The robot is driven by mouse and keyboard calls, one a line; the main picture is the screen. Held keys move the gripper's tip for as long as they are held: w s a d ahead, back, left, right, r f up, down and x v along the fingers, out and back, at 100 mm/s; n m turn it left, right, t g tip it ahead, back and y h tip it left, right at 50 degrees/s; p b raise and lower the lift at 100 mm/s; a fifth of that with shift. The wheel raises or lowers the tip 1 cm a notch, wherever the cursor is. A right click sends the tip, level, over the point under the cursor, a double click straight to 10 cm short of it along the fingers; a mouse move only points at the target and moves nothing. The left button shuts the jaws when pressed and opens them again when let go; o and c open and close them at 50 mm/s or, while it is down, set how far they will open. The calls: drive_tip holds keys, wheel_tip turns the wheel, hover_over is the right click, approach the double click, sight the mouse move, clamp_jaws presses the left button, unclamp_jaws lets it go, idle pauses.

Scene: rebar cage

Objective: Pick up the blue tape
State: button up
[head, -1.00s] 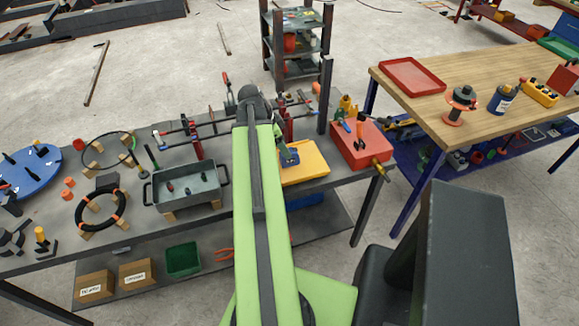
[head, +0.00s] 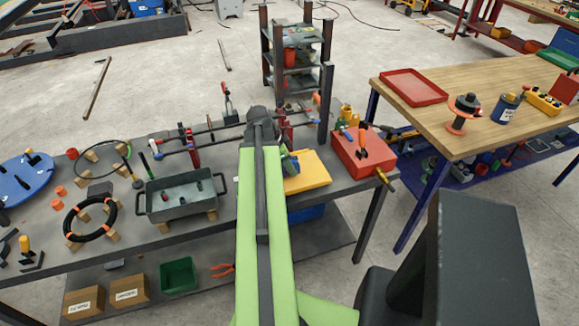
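I cannot make out a clear roll of blue tape. A small blue item (head: 290,166) sits at the left end of the yellow tray (head: 310,178) on the grey workbench, partly behind my arm; I cannot tell what it is. A dark blue can-like item with a pale label (head: 504,104) stands on the wooden table at the right. My green arm reaches forward over the bench, and its far end is at the bench's back part. My gripper is hidden beyond the arm, so its fingers do not show.
The grey bench (head: 150,228) holds a metal tub (head: 182,198), a black coil (head: 90,219), a blue disc (head: 22,180) and a red toolbox (head: 362,152). A shelf rack (head: 297,50) stands behind it. The wooden table (head: 440,113) carries a red tray (head: 413,87).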

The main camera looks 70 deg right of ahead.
clamp_jaws()
